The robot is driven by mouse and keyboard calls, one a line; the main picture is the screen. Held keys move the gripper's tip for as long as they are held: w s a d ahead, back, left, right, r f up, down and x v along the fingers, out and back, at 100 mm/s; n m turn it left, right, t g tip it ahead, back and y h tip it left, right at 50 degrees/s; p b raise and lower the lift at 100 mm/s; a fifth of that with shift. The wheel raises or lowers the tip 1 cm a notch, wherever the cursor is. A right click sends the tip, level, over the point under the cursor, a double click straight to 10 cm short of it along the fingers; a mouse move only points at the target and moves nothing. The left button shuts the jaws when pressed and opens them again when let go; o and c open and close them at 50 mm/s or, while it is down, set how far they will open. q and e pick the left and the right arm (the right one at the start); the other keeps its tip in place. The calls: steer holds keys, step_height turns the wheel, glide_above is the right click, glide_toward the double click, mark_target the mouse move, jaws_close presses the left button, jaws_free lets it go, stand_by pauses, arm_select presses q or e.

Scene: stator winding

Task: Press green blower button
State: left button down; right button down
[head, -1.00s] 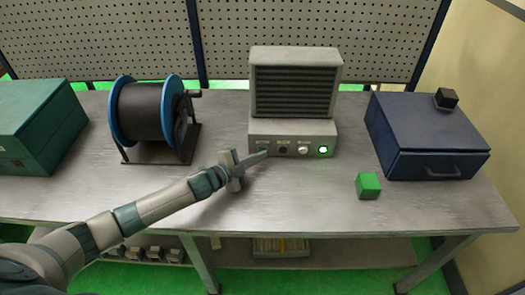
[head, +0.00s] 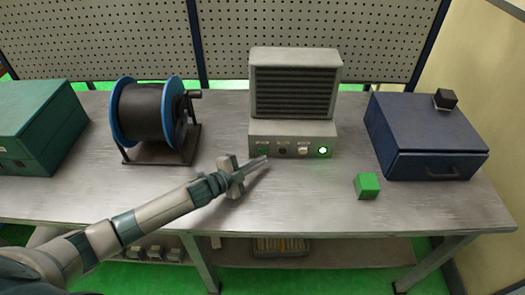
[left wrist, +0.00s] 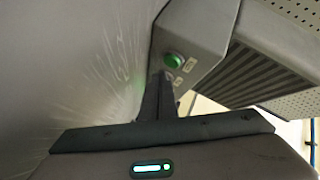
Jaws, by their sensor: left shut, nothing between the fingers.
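The blower (head: 294,85) is a grey box with a dark slatted front on the bench. Its lower panel (head: 292,130) carries a green button (head: 264,150) at the left, a black knob (head: 282,150), a white button (head: 302,151) and a lit green lamp (head: 322,152). My left gripper (head: 266,160) is shut and empty, just in front of the panel below the green button. In the left wrist view the green button (left wrist: 174,60) shows just beyond the shut fingers (left wrist: 158,90), with a visible gap. My right gripper is not in view.
A blue-flanged spool (head: 150,110) and a teal box (head: 38,125) stand at the left. A dark blue drawer box (head: 430,135) with a black cube (head: 446,98) on top stands at the right. A green cube (head: 367,186) lies on the bench (head: 310,205). The front middle is clear.

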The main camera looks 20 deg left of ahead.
arm_select(q)
steer(key=shift+s+d+r+p, duration=0.1)
steer(key=shift+s+d+p, duration=0.1)
steer(key=shift+s, duration=0.4)
steer(key=shift+s+d+f+p, duration=0.15)
steer(key=shift+s+p, duration=0.1)
steer(key=shift+s, duration=0.3)
steer(key=shift+s+d+r+p, duration=0.15)
steer(key=shift+s+p, duration=0.05)
steer(key=shift+s, duration=0.4)
steer(key=shift+s+d, duration=0.15)
steer(key=shift+s, duration=0.3)
